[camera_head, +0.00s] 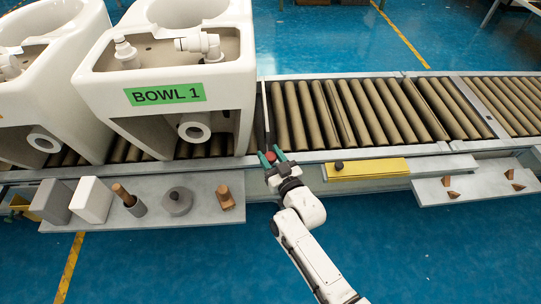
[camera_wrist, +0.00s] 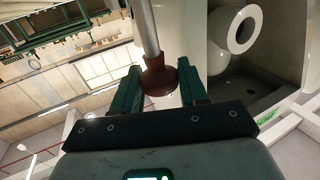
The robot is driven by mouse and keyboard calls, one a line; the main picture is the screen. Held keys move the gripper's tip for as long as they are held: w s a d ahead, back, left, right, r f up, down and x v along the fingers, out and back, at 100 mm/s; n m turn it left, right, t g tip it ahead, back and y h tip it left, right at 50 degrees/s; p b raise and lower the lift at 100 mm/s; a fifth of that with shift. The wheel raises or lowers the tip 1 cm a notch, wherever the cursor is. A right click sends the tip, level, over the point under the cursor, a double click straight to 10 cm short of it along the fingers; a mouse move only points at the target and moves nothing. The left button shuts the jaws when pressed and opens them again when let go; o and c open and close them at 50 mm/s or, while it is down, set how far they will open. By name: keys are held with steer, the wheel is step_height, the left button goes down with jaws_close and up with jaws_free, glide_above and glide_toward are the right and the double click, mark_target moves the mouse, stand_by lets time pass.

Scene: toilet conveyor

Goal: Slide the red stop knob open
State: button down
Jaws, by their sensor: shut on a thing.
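The red stop knob (camera_head: 270,156) is at the front edge of the conveyor, just right of the toilet labelled BOWL 1 (camera_head: 190,75). My gripper (camera_head: 271,154) reaches it from the front and is shut on it with green fingers. In the wrist view the dark red knob (camera_wrist: 160,77) sits on the end of a grey rod (camera_wrist: 146,28), between the two fingers of my gripper (camera_wrist: 160,73). The sides of the knob are partly hidden by the fingers in the head view.
A second toilet (camera_head: 40,75) stands left of BOWL 1. Right of the knob, the conveyor rollers (camera_head: 370,108) are bare. A grey shelf (camera_head: 90,222) with blocks and tools lies front left. A yellow plate (camera_head: 375,169) with a dark knob (camera_head: 339,165) is right of my gripper.

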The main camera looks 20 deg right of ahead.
step_height(320, 180, down, 6)
steer(key=b, duration=0.5)
steer(key=c, duration=0.7)
jaws_free()
steer(key=shift+c, duration=0.2)
steer(key=s+p, duration=0.2)
steer(key=s, duration=0.8)
steer(key=shift+s+d, duration=0.4)
